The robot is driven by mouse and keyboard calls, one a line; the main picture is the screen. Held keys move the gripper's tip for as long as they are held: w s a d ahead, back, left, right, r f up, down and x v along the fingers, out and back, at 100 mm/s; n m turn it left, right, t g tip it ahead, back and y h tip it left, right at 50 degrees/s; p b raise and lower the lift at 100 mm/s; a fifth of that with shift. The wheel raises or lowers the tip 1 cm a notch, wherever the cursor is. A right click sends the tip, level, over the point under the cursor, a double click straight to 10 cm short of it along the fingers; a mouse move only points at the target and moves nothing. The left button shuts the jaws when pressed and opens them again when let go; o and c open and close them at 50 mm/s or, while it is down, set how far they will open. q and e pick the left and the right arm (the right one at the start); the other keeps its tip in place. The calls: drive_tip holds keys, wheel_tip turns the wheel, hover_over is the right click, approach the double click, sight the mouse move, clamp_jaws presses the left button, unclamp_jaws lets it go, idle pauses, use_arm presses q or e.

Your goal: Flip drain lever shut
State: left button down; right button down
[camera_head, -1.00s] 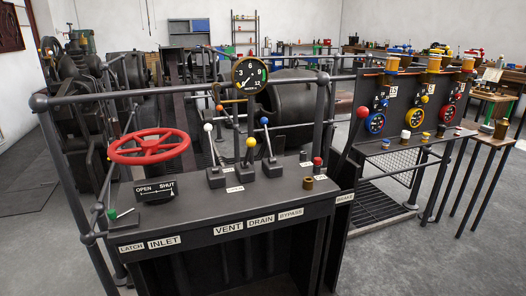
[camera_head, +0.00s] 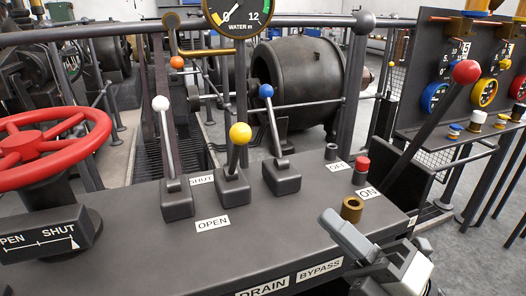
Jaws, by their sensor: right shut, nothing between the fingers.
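The drain lever appears to be the middle one, with a yellow knob (camera_head: 240,133) and a grey base (camera_head: 232,188) on the dark console. Its short stem looks nearly upright in this view. An OPEN plate (camera_head: 212,223) lies in front of its base, and a SHUT plate (camera_head: 202,180) lies behind it to the left. The DRAIN label (camera_head: 262,288) is on the console's front edge. My right gripper (camera_head: 334,220) is shut and empty over the console's front right, apart from the lever. My left gripper is out of view.
A white-knobbed lever (camera_head: 161,104) stands left of the yellow one and a blue-knobbed lever (camera_head: 266,91) right. A red handwheel (camera_head: 22,145) is at left. A brass cup (camera_head: 352,208), a red button (camera_head: 362,164) and a long red-knobbed lever (camera_head: 466,72) are at right.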

sight(235, 156)
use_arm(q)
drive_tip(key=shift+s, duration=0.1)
use_arm(e)
drive_tip(key=shift+s, duration=0.1)
